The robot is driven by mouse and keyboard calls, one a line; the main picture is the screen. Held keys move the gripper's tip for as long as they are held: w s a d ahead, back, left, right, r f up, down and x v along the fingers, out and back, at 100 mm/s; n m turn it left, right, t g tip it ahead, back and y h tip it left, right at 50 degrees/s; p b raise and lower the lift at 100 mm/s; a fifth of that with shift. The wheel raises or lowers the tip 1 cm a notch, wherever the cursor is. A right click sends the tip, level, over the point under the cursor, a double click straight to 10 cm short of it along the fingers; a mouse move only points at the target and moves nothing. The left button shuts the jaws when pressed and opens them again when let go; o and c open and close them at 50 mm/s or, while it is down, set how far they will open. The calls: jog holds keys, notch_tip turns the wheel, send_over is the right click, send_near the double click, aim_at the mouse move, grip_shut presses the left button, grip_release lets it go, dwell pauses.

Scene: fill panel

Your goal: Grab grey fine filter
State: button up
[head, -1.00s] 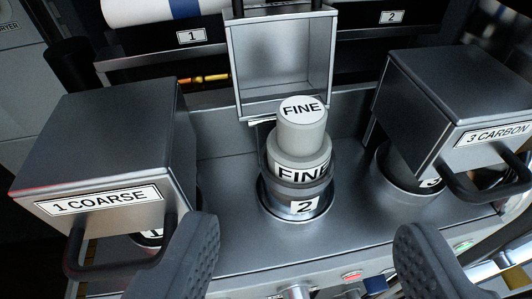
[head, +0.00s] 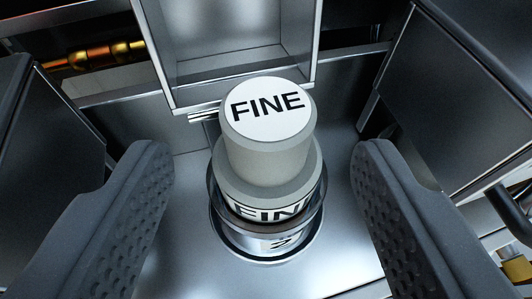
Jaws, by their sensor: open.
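The grey fine filter (head: 268,150) stands upright in the middle of the head view. Its round white top reads "FINE", and a second "FINE" label runs around its wider lower body. It sits in a metal socket (head: 265,243) marked 2, whose number is partly hidden. My gripper (head: 262,165) is open, with one dark ridged finger to the left of the filter and one to the right. There is a clear gap between each finger and the filter. Neither finger touches it.
An open box-shaped cover (head: 240,75) stands tilted up behind the filter. Dark grey housings flank it at left (head: 50,150) and right (head: 455,110). A brass fitting (head: 95,55) shows at the upper left. The metal panel around the socket is bare.

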aim_at(269, 161)
jog(key=p+x, duration=0.1)
jog(key=x, duration=0.4)
jog(key=shift+d, duration=0.1)
jog(key=shift+s, duration=0.15)
jog(key=c, duration=1.1)
